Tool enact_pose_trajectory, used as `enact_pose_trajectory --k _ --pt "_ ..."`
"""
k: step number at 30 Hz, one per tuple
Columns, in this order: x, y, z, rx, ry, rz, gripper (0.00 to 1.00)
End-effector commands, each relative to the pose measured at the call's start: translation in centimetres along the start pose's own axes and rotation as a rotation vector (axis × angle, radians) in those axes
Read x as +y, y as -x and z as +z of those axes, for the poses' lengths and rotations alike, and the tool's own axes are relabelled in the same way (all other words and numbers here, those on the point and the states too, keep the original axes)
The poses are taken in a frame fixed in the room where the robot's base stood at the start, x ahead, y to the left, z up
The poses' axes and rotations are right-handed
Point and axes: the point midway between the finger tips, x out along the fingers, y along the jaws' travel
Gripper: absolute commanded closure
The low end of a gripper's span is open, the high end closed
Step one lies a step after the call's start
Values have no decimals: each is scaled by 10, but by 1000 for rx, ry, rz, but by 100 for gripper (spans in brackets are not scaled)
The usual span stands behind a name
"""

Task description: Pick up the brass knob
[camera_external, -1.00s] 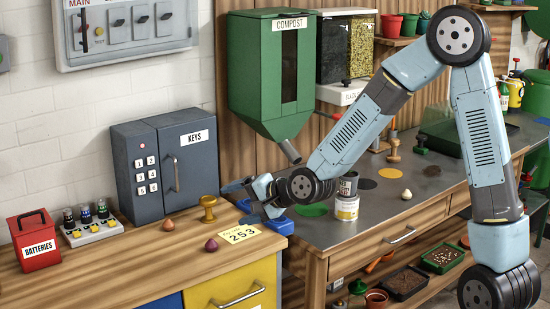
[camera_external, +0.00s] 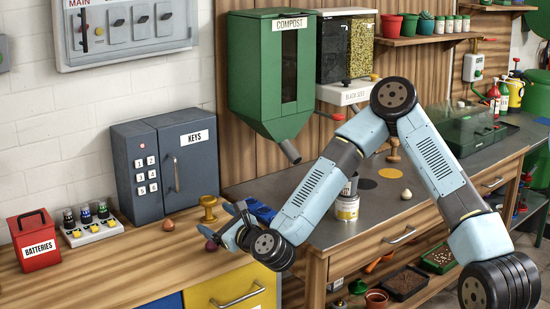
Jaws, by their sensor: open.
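The brass knob (camera_external: 208,208) stands upright on the wooden counter, in front of the grey key safe. My gripper (camera_external: 217,220) is low over the counter, just right of and nearer the camera than the brass knob. Its two blue-grey fingers are spread apart and point left, with nothing seen between them. One fingertip shows close beside the brass knob; whether they touch cannot be told.
A brown bulb-shaped piece (camera_external: 168,225) sits left of the brass knob. A purple one (camera_external: 211,246) is partly hidden by my gripper. The key safe (camera_external: 165,165) stands behind. A red battery box (camera_external: 34,240) is at far left. The counter's front left is clear.

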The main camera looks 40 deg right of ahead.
Motion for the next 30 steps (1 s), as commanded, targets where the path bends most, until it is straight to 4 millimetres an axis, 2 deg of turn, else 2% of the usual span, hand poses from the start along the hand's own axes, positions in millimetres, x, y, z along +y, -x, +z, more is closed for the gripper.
enact_pose_trajectory --k 3,9,17,30 --pt "-7 -2 -13 14 -146 -82 16" --pt "-19 -2 -27 22 -315 -191 16" --pt "-26 -6 -34 23 -387 -243 16" --pt "-42 -72 -38 23 -385 -242 16"
